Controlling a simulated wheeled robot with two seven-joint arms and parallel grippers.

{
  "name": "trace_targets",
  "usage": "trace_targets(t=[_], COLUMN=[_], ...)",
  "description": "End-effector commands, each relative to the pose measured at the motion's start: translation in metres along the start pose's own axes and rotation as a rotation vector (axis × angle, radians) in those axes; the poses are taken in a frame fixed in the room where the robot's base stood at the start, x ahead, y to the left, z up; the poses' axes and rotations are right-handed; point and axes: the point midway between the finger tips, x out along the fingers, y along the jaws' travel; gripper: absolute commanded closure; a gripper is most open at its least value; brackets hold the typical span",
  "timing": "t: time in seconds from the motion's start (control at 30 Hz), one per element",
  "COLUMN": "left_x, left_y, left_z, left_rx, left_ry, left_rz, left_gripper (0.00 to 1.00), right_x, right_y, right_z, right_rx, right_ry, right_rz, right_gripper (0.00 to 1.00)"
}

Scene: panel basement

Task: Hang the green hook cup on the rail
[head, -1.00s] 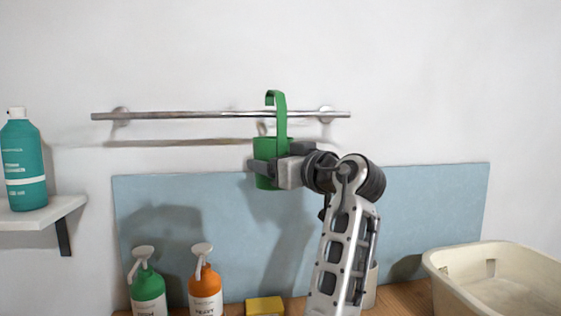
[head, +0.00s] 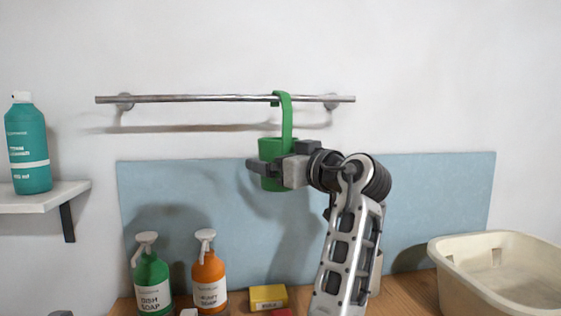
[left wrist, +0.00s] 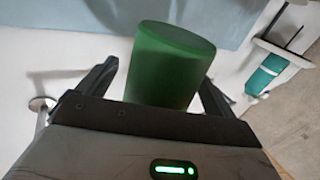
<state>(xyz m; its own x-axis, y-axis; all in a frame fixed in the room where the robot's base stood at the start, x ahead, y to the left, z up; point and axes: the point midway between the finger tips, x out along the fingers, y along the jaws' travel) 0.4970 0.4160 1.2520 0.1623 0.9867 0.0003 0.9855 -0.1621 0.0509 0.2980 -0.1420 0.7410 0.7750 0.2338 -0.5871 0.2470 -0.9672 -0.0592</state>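The green hook cup (head: 270,182) hangs upright at the rail (head: 200,99), with its curved hook over the bar near the right end. In the left wrist view the cup (left wrist: 168,68) stands between my fingers, with a visible gap beside the left finger. My left gripper (head: 268,168) is around the cup's body; it also shows in the left wrist view (left wrist: 161,75), with its fingers spread apart. Any slight contact with the right finger is unclear. My right gripper is out of view.
A blue panel (head: 430,190) covers the wall below the rail. A green soap bottle (head: 152,285), an orange bottle (head: 208,280), a yellow box (head: 267,296) and a cream basin (head: 450,275) stand below. A teal bottle (head: 28,150) stands on the left shelf (head: 40,198).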

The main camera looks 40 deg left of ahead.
Motion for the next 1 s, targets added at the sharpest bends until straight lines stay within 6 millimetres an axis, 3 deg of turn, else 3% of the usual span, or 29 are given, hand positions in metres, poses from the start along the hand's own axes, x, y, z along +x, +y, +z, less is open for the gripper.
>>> trace_targets(t=[0.17, 0.33, 0.8, 1.0], left_x=[-0.001, -0.017, -0.124, -0.152], left_y=[0.0, 0.001, 0.001, 0.0], left_z=[0.001, 0.002, 0.002, 0.001], left_rx=[0.0, -0.001, 0.0, 0.0], left_ry=[-0.001, -0.001, -0.001, 0.0], left_rz=[0.0, 0.003, 0.004, 0.002], left_gripper=[0.08, 0.08, 0.08, 0.08], right_x=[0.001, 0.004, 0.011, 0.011], right_y=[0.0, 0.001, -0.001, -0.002], right_z=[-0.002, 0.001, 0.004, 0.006], right_rx=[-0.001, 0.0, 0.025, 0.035], right_ry=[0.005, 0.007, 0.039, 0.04], right_rz=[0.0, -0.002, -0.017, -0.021], right_gripper=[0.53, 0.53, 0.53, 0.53])
